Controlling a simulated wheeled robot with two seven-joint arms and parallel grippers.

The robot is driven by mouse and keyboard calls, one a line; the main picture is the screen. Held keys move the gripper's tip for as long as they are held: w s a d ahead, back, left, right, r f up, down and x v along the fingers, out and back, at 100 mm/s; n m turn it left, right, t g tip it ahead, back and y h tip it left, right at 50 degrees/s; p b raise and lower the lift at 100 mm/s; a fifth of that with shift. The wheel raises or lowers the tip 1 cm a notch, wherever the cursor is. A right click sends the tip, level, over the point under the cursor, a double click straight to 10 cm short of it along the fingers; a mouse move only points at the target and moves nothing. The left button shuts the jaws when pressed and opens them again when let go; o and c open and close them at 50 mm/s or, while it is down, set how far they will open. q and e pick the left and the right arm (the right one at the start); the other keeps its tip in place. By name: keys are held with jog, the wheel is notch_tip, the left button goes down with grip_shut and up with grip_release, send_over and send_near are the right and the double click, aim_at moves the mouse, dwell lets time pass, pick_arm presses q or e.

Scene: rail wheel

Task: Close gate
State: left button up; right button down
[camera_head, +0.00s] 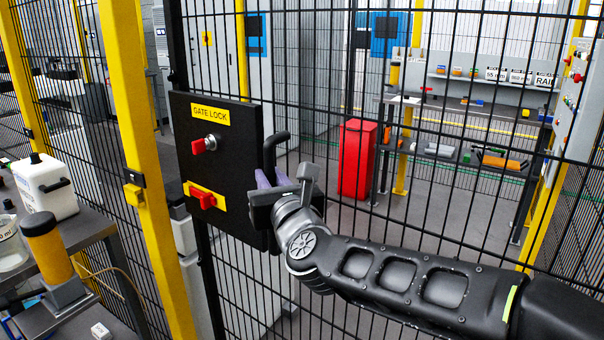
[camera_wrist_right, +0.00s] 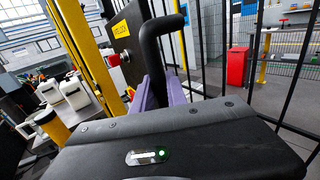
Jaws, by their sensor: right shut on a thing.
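The mesh gate (camera_head: 435,125) with black bars stands in front of me. Its black lock box (camera_head: 240,150) bears a yellow "GATE LOCK" label, a red key knob (camera_head: 204,145) and a red switch on a yellow plate (camera_head: 205,197). A black bar handle (camera_head: 270,150) sits at the right edge of the box. My right gripper (camera_head: 273,180) is shut on this handle. In the right wrist view its purple fingers lie on both sides of the handle (camera_wrist_right: 153,55). A yellow post (camera_head: 150,160) stands just left of the box. My left gripper is not in view.
Behind the mesh stand a red bin (camera_head: 357,158) and shelves (camera_head: 450,160) with small parts. Open floor lies around the bin.

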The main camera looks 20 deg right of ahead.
jog(key=s+a+n+y, duration=0.1)
jog(key=s+a, duration=0.3)
jog(key=a, duration=0.1)
jog(key=shift+y, duration=0.3)
jog(key=c, duration=1.6)
grip_release()
jog(key=shift+w, duration=0.1)
jog(key=shift+o, duration=1.4)
jog(key=s, duration=0.8)
